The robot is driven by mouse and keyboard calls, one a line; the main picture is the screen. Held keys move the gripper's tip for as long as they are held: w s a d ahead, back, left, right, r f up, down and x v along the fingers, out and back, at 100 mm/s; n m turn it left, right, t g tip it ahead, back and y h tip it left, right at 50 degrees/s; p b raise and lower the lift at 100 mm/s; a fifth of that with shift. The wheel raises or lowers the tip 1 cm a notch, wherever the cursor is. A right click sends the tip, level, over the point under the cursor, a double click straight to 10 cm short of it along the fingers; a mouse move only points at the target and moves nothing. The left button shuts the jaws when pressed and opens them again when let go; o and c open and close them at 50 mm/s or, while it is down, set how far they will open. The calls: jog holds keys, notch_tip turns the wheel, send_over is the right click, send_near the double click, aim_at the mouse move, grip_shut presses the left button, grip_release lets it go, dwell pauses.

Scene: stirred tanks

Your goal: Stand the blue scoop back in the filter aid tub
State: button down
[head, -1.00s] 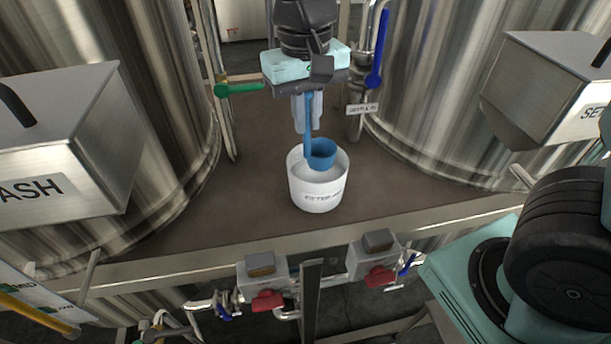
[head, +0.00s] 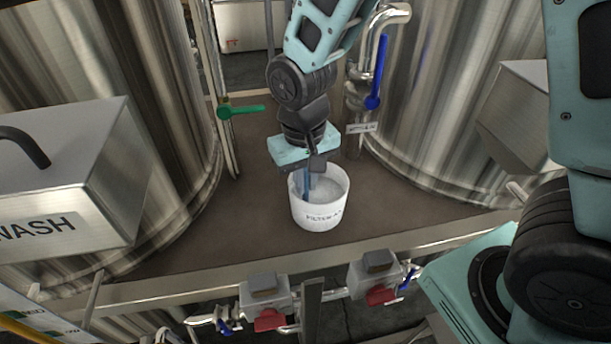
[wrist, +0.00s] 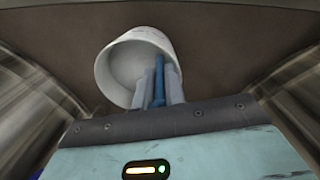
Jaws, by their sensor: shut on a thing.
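The white filter aid tub (head: 318,217) stands on the brown deck between the two tanks, with pale powder (head: 328,189) inside. My gripper (head: 306,184) points down at the tub's left part, its fingertips at or inside the rim. It is shut on the blue scoop (head: 307,186), whose handle shows between the fingers. In the wrist view the scoop's handle (wrist: 159,80) runs between the two fingers over the tub (wrist: 122,52). The scoop's bowl is hidden in both views, so I cannot tell whether it touches the powder.
A green-handled valve (head: 240,111) is left of my gripper and a blue-handled valve (head: 377,75) is to its right, near the tanks. The deck (head: 220,232) around the tub is clear.

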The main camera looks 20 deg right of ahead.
jog(key=shift+f, duration=0.15)
jog(key=c, duration=1.5)
grip_release()
jog(key=shift+o, duration=0.2)
notch_tip(320, 180, up, 12)
jog(key=shift+a+f+b, duration=0.15)
jog(key=shift+b, duration=0.8)
jog(key=s+a+f+n, duration=0.1)
jog(key=s+f+n, duration=0.1)
jog(key=s, duration=0.6)
jog(key=s+a+f+n, duration=0.2)
jog(key=s+n, duration=0.3)
jog(key=s, duration=0.3)
jog(key=shift+f+y, duration=0.25)
jog(key=shift+y, duration=0.15)
